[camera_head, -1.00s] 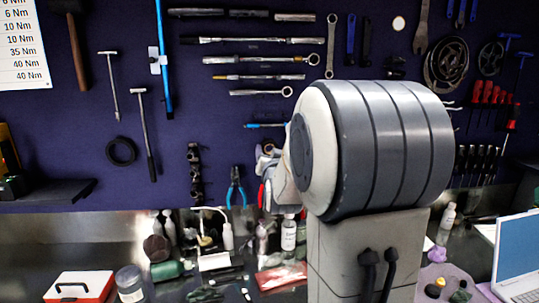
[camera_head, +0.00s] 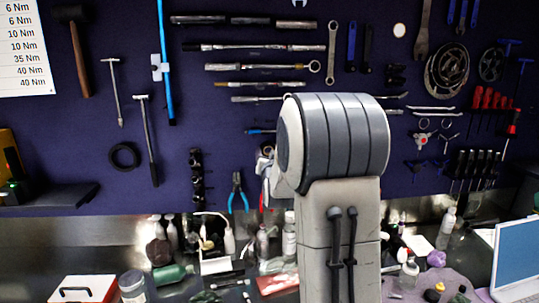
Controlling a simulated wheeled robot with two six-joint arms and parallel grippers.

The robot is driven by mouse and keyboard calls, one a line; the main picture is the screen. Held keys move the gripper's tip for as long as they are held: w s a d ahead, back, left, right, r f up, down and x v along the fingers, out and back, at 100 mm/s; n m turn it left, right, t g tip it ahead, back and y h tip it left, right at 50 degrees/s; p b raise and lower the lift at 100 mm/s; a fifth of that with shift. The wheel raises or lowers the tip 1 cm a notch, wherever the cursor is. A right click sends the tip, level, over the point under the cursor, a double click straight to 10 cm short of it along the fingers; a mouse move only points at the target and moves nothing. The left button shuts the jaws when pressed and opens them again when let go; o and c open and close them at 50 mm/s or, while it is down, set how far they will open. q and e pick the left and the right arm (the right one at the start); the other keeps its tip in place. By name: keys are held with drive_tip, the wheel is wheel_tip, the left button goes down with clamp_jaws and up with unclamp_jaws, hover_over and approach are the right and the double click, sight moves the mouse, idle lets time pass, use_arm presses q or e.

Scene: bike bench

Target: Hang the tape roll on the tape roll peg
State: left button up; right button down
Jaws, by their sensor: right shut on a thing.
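My right arm stands in the middle of the view, in front of the pegboard. My right gripper (camera_head: 267,168) shows only as a small grey-white part at the left edge of the arm, close to the wall in the picture. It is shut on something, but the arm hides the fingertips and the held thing. I cannot make out a tape roll for sure. A black ring (camera_head: 124,155) hangs on the wall at left; I cannot tell if it is tape. The tape roll peg cannot be made out. My left gripper is not in view.
The purple tool wall (camera_head: 90,140) holds wrenches, hammers, blue pliers (camera_head: 238,193), chainrings (camera_head: 447,68) and red-handled drivers. Bottles and small items crowd the bench below. A red-and-white box (camera_head: 84,289) is at lower left, a laptop (camera_head: 517,257) at lower right.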

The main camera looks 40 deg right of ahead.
drive_tip(key=shift+w+d, duration=0.2)
drive_tip(key=shift+w, duration=0.05)
drive_tip(key=shift+w+d+p, duration=0.2)
drive_tip(key=shift+w+p, duration=0.2)
drive_tip(key=shift+p, duration=0.25)
drive_tip(key=shift+w+d+f+b, duration=0.15)
drive_tip(key=shift+f+b, duration=0.05)
drive_tip(key=shift+b, duration=0.3)
drive_tip(key=shift+w+d+f, duration=0.1)
drive_tip(key=shift+w+d, duration=0.05)
drive_tip(key=shift+w, duration=0.15)
drive_tip(key=shift+b, duration=0.35)
drive_tip(key=shift+c, duration=0.3)
unclamp_jaws()
